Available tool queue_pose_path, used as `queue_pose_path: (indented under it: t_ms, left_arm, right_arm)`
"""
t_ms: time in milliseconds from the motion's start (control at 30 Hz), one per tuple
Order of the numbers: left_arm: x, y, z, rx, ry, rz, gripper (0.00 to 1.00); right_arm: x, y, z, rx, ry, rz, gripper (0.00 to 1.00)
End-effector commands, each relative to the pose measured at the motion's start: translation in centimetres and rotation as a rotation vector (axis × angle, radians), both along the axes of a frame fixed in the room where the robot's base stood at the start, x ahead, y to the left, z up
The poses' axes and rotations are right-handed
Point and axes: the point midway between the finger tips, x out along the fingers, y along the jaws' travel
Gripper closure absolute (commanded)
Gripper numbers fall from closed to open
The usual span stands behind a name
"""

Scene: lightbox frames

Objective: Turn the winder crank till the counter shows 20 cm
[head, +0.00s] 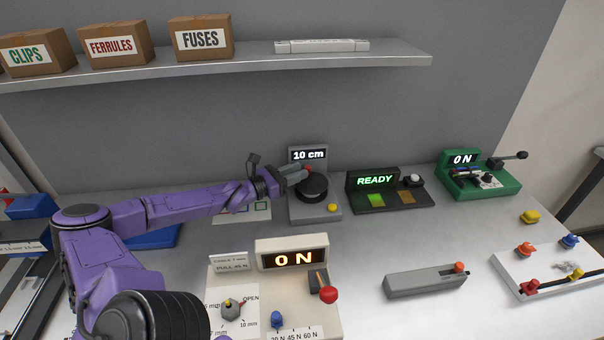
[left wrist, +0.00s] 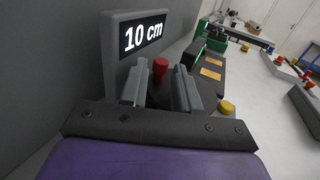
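The winder (head: 330,211) is a grey device at the back of the table with a black round drum (head: 313,188). Its counter (head: 308,155) reads 10 cm, as it does in the left wrist view (left wrist: 144,37). The crank's red knob (head: 308,168) is at the drum's back edge. My left gripper (head: 303,173) reaches in from the left at the knob. In the left wrist view its two grey fingers (left wrist: 162,82) stand apart, with the red knob (left wrist: 160,67) in line between their tips and small gaps beside it. The crank arm is mostly hidden. My right gripper is out of view.
A black unit (head: 387,205) reading READY stands right of the winder, and a green one (head: 503,186) beyond it. A cream force tester (head: 222,290) with a red-knobbed lever stands in front. A shelf (head: 380,59) with boxes hangs above.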

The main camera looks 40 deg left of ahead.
Motion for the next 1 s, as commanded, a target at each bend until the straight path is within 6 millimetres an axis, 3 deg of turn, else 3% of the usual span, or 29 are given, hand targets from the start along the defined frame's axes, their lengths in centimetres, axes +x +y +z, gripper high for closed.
queue_pose_path:
  t_ms: [133,400,467,500,533,767,900,1000]
  left_arm:
    - [1.6,-0.5,-0.2,0.003,-0.001,-0.003,0.69]
    - [2.0,-0.6,0.0,0.002,0.001,-0.002,0.69]
    - [2.0,-0.6,0.0,0.002,0.001,-0.002,0.85]
    - [2.0,-0.6,0.0,0.002,0.001,-0.002,0.98]
    - [2.0,-0.6,0.0,0.002,0.001,-0.002,1.00]
    - [2.1,-0.5,0.1,0.005,-0.001,-0.024,1.00]
    - [2.6,-0.4,0.0,0.010,-0.003,-0.121,1.00]
    - [3.0,-0.4,-0.4,0.012,-0.003,-0.224,1.00]
  right_arm:
    - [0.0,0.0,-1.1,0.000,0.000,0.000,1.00]
    - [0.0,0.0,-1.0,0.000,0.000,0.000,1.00]
    - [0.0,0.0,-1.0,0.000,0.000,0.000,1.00]
    - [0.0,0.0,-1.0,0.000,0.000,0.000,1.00]
    - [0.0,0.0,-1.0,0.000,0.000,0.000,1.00]
    - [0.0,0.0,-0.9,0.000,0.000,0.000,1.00]
    - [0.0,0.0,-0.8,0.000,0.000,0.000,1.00]
    - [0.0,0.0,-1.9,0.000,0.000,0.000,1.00]
